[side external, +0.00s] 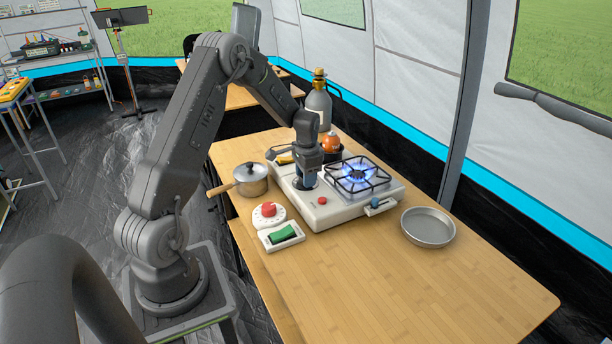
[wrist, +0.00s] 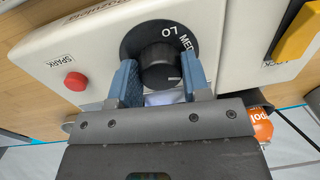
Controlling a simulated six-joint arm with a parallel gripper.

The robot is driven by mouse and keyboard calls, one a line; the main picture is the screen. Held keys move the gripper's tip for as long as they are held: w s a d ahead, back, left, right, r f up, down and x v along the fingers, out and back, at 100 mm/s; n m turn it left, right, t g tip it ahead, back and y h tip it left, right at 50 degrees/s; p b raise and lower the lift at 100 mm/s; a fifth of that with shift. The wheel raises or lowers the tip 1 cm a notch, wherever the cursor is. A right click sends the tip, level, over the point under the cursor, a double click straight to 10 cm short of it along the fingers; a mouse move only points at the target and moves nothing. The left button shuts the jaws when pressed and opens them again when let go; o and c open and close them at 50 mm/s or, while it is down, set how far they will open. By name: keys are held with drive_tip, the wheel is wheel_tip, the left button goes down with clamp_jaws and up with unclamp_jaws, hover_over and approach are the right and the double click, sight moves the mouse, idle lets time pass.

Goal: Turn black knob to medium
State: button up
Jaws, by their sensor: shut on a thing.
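The black knob (wrist: 160,62) sits on a dark dial plate (wrist: 133,42) on top of the white stove (side external: 335,208). In the wrist view the labels LO and MED show on the plate, above and right of the knob. A small pale mark shows at the knob's lower right edge; I cannot tell its exact setting. My gripper (wrist: 160,78) is shut on the knob, one blue finger on each side. In the side view my gripper (side external: 306,181) points down at the stove's left part and hides the knob. The burner (side external: 358,174) burns with a blue flame.
A red spark button (wrist: 76,81) and a yellow part (wrist: 297,36) flank the dial. A bottle (side external: 318,102) stands behind. The front table is clear.

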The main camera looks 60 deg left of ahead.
drive_tip(key=n, duration=0.6)
drive_tip(key=shift+n, duration=0.4)
idle(0.4)
drive_tip(key=o, duration=0.9)
drive_tip(key=shift+r, duration=0.1)
drive_tip(key=shift+w+d+r, duration=0.15)
drive_tip(key=shift+r, duration=3.3)
drive_tip(key=shift+w+d+r, duration=0.1)
drive_tip(key=shift+d+r, duration=0.05)
drive_tip(key=shift+r, duration=3.25)
